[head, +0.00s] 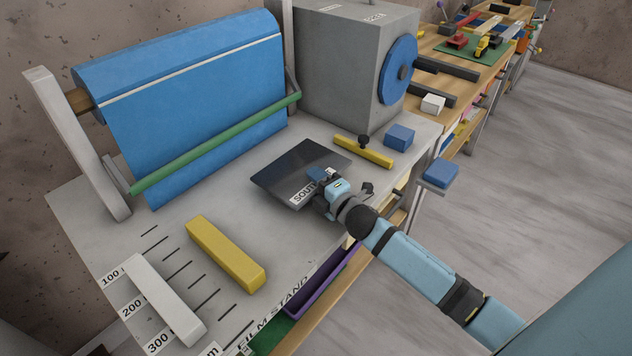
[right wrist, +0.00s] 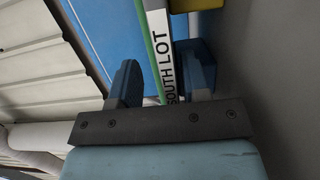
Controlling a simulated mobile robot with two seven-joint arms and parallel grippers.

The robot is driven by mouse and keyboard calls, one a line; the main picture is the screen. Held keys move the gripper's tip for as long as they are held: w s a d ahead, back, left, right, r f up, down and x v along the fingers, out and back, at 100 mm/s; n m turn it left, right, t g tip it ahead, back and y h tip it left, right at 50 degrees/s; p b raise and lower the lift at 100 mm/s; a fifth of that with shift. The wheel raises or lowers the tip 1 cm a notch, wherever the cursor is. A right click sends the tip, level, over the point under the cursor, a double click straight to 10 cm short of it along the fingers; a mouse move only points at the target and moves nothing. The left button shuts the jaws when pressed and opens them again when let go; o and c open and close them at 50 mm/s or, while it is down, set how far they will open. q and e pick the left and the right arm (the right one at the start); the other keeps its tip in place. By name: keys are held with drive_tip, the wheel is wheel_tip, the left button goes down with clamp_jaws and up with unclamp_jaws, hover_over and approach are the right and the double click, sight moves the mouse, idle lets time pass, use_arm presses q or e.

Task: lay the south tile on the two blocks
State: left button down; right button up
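The south tile is a dark, flat plate (head: 290,166) on the grey slab, with a white "SOUTH" label at its front edge. The right wrist view shows the label (right wrist: 166,55) between my fingers. My right gripper (head: 322,178) is at the tile's front right edge. In the right wrist view its fingers (right wrist: 162,78) stand apart, one on each side of the labelled edge, with a gap on the left. A yellow block (head: 226,252) and a white block (head: 163,300) lie roughly parallel on the slab, left of the tile. My left gripper is not in view.
A blue film roll on a stand (head: 190,85) with a green bar (head: 220,142) stands behind. A grey machine (head: 340,65) is at the back. A yellow bar with a black knob (head: 363,152) and a blue cube (head: 399,137) lie right of the tile. Bare slab separates tile and yellow block.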

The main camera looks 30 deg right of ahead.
drive_tip(key=shift+f, duration=0.1)
drive_tip(key=shift+s, duration=0.3)
drive_tip(key=s+d, duration=0.2)
drive_tip(key=s, duration=1.1)
drive_tip(key=shift+s, duration=0.1)
